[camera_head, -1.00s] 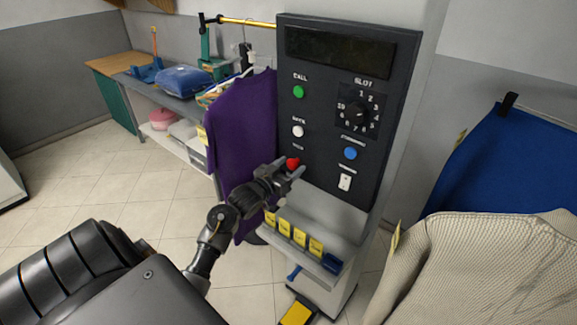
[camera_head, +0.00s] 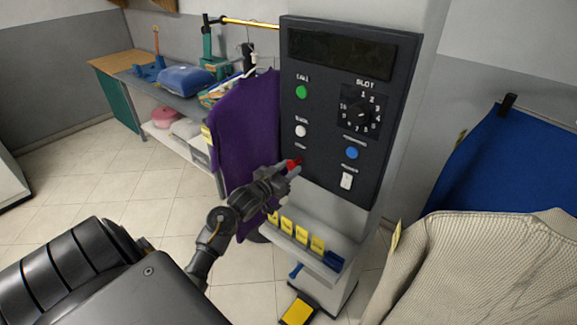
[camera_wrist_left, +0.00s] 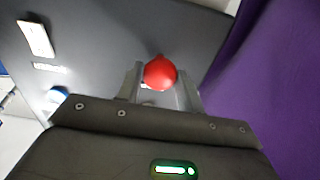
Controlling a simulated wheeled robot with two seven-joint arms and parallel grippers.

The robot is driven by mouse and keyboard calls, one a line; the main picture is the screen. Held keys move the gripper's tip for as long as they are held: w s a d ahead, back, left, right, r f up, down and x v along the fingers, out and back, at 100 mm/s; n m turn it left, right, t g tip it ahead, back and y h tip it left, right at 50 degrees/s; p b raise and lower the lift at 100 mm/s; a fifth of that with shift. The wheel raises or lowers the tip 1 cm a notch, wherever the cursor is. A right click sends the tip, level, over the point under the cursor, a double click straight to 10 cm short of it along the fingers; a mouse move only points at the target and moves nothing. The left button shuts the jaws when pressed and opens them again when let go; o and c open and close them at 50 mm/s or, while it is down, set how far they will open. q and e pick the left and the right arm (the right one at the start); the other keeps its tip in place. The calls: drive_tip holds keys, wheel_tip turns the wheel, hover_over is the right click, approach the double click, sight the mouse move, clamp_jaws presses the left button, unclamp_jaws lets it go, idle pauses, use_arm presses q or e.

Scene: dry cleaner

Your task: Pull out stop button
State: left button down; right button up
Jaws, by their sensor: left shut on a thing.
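The red stop button (camera_head: 293,163) is on the lower left of the dark control panel (camera_head: 322,165). My left gripper (camera_head: 291,170) is at the button, with its fingers shut on it from either side. In the left wrist view the round red button (camera_wrist_left: 159,72) sits between the two grey fingertips of the left gripper (camera_wrist_left: 161,85). The button's stem and base are mostly hidden in both views. My right gripper is not in view.
The panel also carries a green button (camera_head: 301,92), a white button (camera_head: 301,131), a blue button (camera_head: 351,153), a rotary dial (camera_head: 361,114) and a white switch (camera_head: 347,181). A purple garment (camera_head: 240,130) hangs close on the left. A ledge with yellow tags (camera_head: 302,236) juts out below.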

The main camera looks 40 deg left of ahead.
use_arm(q)
drive_tip(key=shift+d, duration=0.1)
drive_tip(key=c, duration=1.4)
unclamp_jaws()
drive_tip(key=o, duration=0.5)
drive_tip(key=shift+s, duration=0.1)
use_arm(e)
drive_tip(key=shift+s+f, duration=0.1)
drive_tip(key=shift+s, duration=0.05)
use_arm(q)
drive_tip(key=shift+s+a+f, duration=0.1)
drive_tip(key=shift+s+a, duration=0.05)
drive_tip(key=shift+a, duration=0.05)
drive_tip(key=s+b, duration=0.2)
drive_tip(key=s, duration=0.8)
drive_tip(key=shift+s+d+b, duration=0.2)
drive_tip(key=shift+s+b, duration=0.1)
drive_tip(key=shift+b, duration=0.1)
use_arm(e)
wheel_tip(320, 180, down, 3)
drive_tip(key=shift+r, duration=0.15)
